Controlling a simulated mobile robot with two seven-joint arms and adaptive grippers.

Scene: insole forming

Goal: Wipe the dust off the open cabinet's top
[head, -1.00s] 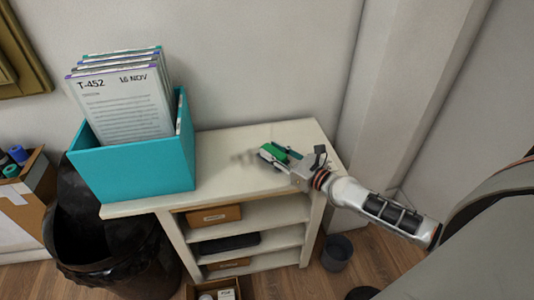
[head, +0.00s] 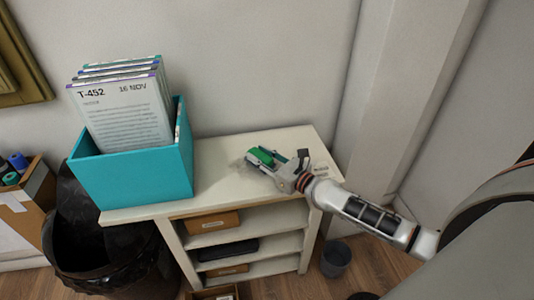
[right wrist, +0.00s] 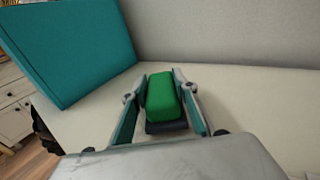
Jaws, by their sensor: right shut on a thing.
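The open cabinet's pale top (head: 217,183) stands against the wall, with open shelves below. My right gripper (head: 263,158) is shut on a green block (head: 260,156) with a dark base, over the right half of the top. In the right wrist view the green block (right wrist: 162,97) sits between the two fingers. Whether its base touches the surface is hard to tell. A grey dusty smudge (head: 320,169) shows to the right of the gripper, near the top's right end. A fainter greyish patch lies just left of the block. My left gripper is not in view.
A teal box (head: 135,178) with several upright documents (head: 122,115) fills the top's left end. The wall is close behind, and a pillar (head: 405,90) rises at the right. A black bin (head: 95,250) stands at the left, a small grey bin (head: 335,258) at the right.

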